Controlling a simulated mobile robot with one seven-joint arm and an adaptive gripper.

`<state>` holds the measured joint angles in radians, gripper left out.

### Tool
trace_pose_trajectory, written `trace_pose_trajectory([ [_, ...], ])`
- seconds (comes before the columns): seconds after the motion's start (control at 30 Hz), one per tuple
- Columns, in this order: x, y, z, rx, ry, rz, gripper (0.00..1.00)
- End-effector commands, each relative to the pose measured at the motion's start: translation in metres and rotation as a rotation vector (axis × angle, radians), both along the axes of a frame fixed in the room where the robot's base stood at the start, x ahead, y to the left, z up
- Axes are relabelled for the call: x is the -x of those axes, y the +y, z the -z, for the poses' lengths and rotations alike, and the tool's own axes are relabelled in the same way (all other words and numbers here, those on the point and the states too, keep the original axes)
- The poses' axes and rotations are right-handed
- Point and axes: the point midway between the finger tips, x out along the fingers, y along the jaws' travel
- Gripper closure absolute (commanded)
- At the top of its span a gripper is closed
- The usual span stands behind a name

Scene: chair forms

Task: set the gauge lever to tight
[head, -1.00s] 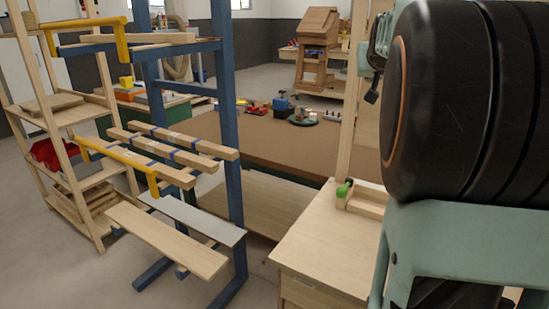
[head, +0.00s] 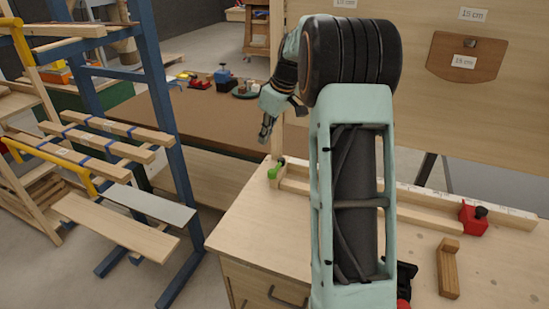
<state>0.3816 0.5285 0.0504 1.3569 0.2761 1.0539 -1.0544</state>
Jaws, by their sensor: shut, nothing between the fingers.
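I cannot tell for sure which part is the gauge lever. A red block with a black knob (head: 474,217) sits at the right end of a wooden fence (head: 430,224) on the workbench. A green piece (head: 275,168) is at the fence's left end. My gripper (head: 266,130) is shut and empty, pointing down, in the air. In the picture it appears just above and left of the green piece, with no contact visible. My arm hides the middle of the fence and part of the bench top.
A wooden L-shaped piece (head: 448,270) is on the bench top (head: 270,225). A board with "15 cm" labels (head: 400,95) rises behind. A blue rack (head: 160,110) with slats stands left. Several small items lie on the brown table (head: 200,115). The bench's left corner is clear.

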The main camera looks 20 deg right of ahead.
Motion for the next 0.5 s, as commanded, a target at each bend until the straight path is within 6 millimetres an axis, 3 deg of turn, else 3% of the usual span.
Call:
trace_pose_trajectory([
  [0.5,0.0008,0.0056,0.0059,-0.013,0.011,-0.026,1.00],
])
